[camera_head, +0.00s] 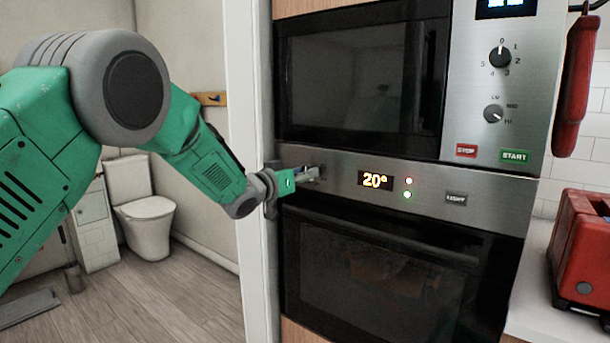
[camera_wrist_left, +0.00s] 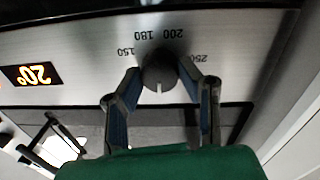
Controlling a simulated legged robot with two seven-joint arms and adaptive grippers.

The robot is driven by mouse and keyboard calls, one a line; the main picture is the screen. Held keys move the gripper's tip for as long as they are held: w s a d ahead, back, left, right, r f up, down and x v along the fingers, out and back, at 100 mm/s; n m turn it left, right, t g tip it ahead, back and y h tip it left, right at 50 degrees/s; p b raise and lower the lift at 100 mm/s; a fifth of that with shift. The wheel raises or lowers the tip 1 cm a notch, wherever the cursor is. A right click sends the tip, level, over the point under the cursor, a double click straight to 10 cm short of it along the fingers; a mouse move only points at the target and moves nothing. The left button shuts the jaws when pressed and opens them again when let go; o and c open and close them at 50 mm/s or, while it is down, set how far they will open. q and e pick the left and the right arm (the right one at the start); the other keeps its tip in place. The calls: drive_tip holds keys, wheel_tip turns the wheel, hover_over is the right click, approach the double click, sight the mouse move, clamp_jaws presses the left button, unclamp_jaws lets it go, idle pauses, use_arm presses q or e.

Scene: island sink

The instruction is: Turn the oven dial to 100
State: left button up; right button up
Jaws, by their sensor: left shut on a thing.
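The oven (camera_head: 380,265) is built in below a microwave, and its display (camera_head: 376,181) reads 20°. My left gripper (camera_head: 308,174) is at the left end of the oven's steel panel, where it hides most of the dial in the head view. In the left wrist view the round grey dial (camera_wrist_left: 159,72) sits between the two fingers of my left gripper (camera_wrist_left: 160,88), which are shut on it. The marks 150, 180, 200 and 250 show upside down around the dial. The 100 mark cannot be seen. My right gripper is not in view.
The microwave (camera_head: 360,75) with its own knobs, STOP button (camera_head: 466,151) and START button (camera_head: 514,156) is above the panel. The oven handle (camera_head: 385,235) runs just below it. A white door frame (camera_head: 250,150) stands close left. A red toaster (camera_head: 582,250) is at right.

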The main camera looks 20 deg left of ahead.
use_arm(q)
drive_tip(key=m+b, duration=0.2)
drive_tip(key=m, duration=0.8)
drive_tip(key=shift+f+m, duration=0.1)
drive_tip(key=shift+m, duration=0.2)
idle(0.5)
drive_tip(key=o, duration=1.1)
drive_tip(key=shift+o, duration=0.2)
drive_tip(key=shift+s, duration=0.25)
drive_tip(key=v, duration=1.1)
drive_tip(key=shift+s, duration=0.2)
